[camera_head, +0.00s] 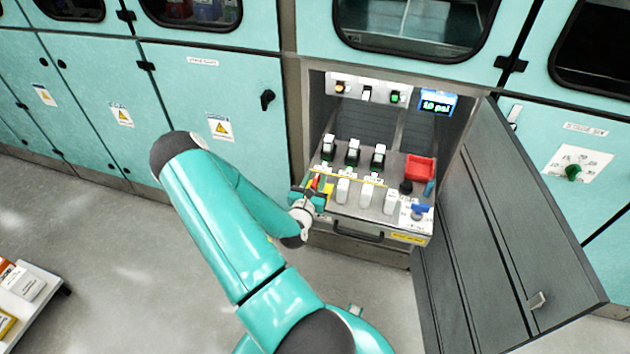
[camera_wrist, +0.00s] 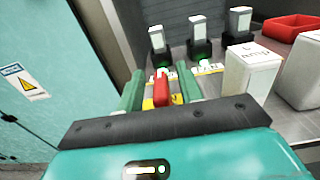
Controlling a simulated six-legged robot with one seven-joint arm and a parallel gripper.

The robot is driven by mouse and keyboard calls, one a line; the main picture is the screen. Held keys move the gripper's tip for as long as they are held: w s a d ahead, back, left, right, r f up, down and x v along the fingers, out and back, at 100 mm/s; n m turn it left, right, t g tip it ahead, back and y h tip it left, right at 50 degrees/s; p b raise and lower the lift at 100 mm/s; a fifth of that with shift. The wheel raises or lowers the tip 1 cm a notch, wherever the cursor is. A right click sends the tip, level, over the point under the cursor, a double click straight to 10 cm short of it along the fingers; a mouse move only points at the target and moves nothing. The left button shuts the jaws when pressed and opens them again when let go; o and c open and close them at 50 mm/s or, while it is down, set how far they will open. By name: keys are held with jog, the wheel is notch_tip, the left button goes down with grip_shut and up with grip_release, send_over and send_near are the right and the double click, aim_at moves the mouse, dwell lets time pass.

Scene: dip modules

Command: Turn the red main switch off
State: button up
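The red main switch (camera_head: 316,182) is at the left end of the front row on the pulled-out control panel (camera_head: 340,209). In the wrist view the red switch (camera_wrist: 161,88) stands up from a yellow base (camera_wrist: 150,103). My gripper (camera_wrist: 161,84) is open, with one green finger on each side of the switch and a visible gap to both. In the head view my gripper (camera_head: 314,188) is at the panel's left front corner and partly hides the switch. Whether the fingertips touch the panel cannot be told.
White switches (camera_head: 366,195) stand right of the red one, with black-based switches (camera_head: 353,152) behind. A red box (camera_head: 419,169) and a blue valve (camera_head: 420,210) are on the panel's right. A grey door (camera_head: 510,220) hangs open at right. Teal cabinet doors (camera_head: 215,110) close off the left.

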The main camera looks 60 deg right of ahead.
grip_shut()
jog(key=shift+m+g, duration=0.4)
jog(key=shift+g, duration=0.2)
jog(key=m+g, duration=0.3)
jog(key=g, duration=0.2)
jog(key=shift+w, duration=0.15)
jog(key=m+g+y, duration=0.2)
jog(key=m+g, duration=0.1)
jog(key=g, duration=0.1)
jog(key=m+g+y, duration=0.1)
jog(key=m+g, duration=0.1)
jog(key=g, duration=0.2)
jog(key=shift+m+y, duration=0.4)
jog(key=m+g+y, duration=0.5)
jog(key=y, duration=0.1)
jog(key=shift+y, duration=0.3)
jog(key=shift+m+g+y, duration=0.7)
jog(key=shift+m+y, duration=1)
jog(key=shift+y, duration=0.6)
